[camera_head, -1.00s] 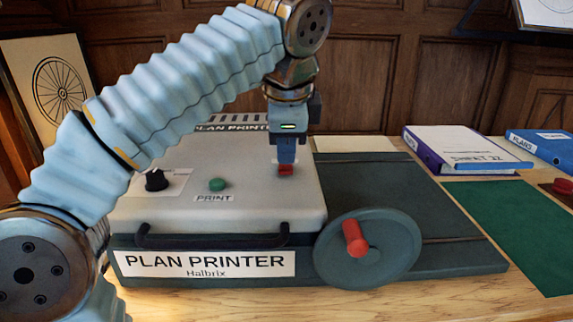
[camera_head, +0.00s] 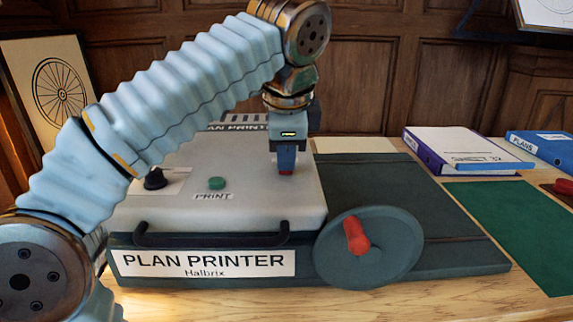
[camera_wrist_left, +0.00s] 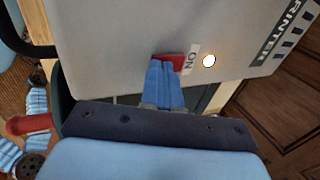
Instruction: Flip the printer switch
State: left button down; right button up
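The grey plan printer (camera_head: 240,180) stands on the wooden table. Its red rocker switch (camera_head: 286,173) is at the right of the top, mostly hidden behind my left fingertips; it shows better in the left wrist view (camera_wrist_left: 172,60), beside an "ON" label (camera_wrist_left: 189,62). A small lamp (camera_wrist_left: 209,60) next to that label looks bright. My left gripper (camera_head: 286,168) points down with its fingers together, its tips (camera_wrist_left: 163,66) at the switch and seemingly touching it. Nothing is held between the fingers. My right gripper is out of view.
A black knob (camera_head: 155,179) and a green PRINT button (camera_head: 217,183) are to the left on the printer's top. A hand wheel with a red grip (camera_head: 356,238) is at its front right. Binders (camera_head: 466,150) and a green mat (camera_head: 515,225) lie to the right.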

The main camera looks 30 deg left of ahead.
pick_arm(q)
jog(key=shift+f, duration=0.15)
notch_tip(320, 180, up, 3)
jog(key=p, duration=0.2)
jog(key=shift+f+p, duration=0.15)
jog(key=shift+p, duration=0.25)
notch_tip(320, 180, up, 2)
jog(key=shift+r+p, duration=0.1)
jog(key=shift+p, duration=0.6)
jog(key=shift+r, duration=1.1)
jog(key=shift+f, duration=0.1)
